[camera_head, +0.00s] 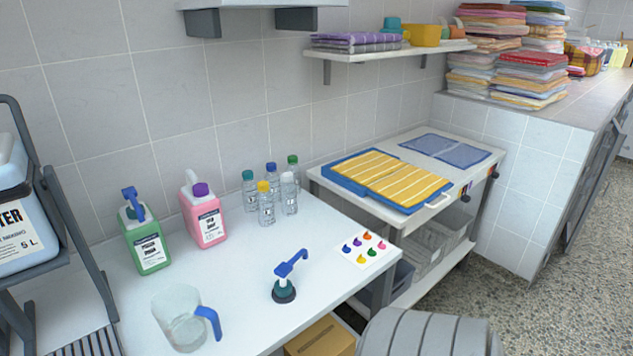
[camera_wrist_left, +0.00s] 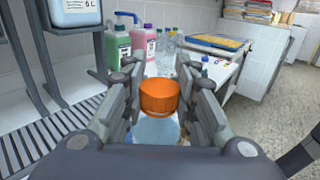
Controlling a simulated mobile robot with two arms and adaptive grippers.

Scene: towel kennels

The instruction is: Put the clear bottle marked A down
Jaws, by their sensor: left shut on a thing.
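In the left wrist view my left gripper (camera_wrist_left: 158,76) is shut on a bottle with an orange cap (camera_wrist_left: 159,97). Below the cap a pale bluish, see-through part of the bottle shows between the fingers. The rest of it is hidden, and no letter A can be read on it. My left gripper and this bottle do not show in the head view. My right gripper is in neither view. Several other clear bottles with coloured caps (camera_head: 266,205) stand upright on the white counter (camera_head: 235,265) against the wall.
A green jug (camera_head: 148,250) and a pink jug (camera_head: 208,225) stand left of the bottles. A clear pitcher (camera_head: 178,318), a blue-handled pump (camera_head: 285,280) and a card with coloured dots (camera_head: 367,249) are nearer the front. The counter's middle is clear. A slatted rack (camera_wrist_left: 45,148) shows at left.

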